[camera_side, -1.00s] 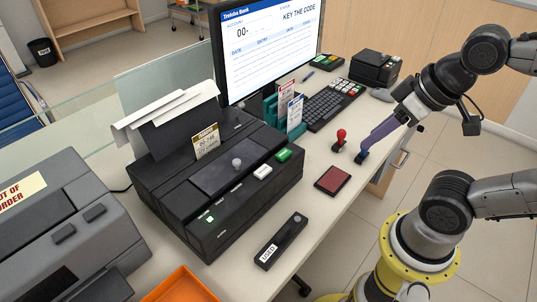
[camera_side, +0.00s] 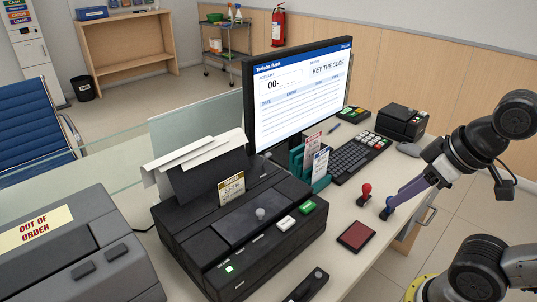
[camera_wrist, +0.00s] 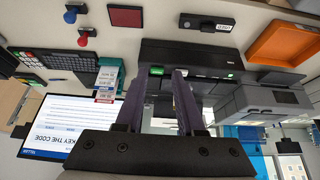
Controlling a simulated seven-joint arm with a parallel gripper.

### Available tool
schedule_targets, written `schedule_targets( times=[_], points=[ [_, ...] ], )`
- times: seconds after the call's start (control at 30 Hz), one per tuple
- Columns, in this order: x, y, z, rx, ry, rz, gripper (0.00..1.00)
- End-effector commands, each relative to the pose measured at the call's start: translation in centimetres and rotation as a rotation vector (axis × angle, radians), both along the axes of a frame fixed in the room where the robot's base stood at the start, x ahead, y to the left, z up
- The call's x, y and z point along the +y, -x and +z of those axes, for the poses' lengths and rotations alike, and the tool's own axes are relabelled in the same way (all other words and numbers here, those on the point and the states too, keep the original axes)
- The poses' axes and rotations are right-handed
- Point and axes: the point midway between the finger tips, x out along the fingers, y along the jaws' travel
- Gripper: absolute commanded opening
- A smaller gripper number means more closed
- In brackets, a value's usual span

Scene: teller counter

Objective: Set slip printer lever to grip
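The slip printer (camera_side: 207,243) is a black box with paper sheets standing at its back, a white and a green button and a lit green lamp. A grey round knob (camera_side: 260,213) sits on its top; it may be the lever, and I cannot read its setting. In the wrist view the printer (camera_wrist: 195,55) shows upside down beyond my fingers. My gripper (camera_side: 401,196) has purple fingers and is right of the printer, in line with the blue stamp in the side view. In the wrist view my gripper (camera_wrist: 172,72) has its fingers apart with nothing seen between them.
A blue stamp (camera_side: 386,213), a red stamp (camera_side: 364,194) and a red pad (camera_side: 356,236) lie right of the printer. The monitor (camera_side: 300,95) and keyboard (camera_side: 352,160) stand behind. A grey out-of-order machine (camera_side: 75,250) is at left. An orange tray (camera_wrist: 285,45) shows in the wrist view.

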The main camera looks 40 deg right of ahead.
Motion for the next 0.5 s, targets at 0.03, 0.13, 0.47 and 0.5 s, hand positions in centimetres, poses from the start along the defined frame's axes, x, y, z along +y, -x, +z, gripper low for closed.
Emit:
schedule_targets(
  times=[0.03, 0.13, 0.47, 0.5],
  points=[
    [0.0, 0.0, 0.0, 0.0, 0.0, 0.0, 0.3],
    [0.0, 0.0, 0.0, -0.001, -0.009, -0.018, 0.12],
    [0.7, -2.0, 1.5, -0.097, -0.276, -0.392, 0.0],
    [0.9, -2.5, 1.8, -0.111, -0.33, -0.455, 0.0]
  ],
)
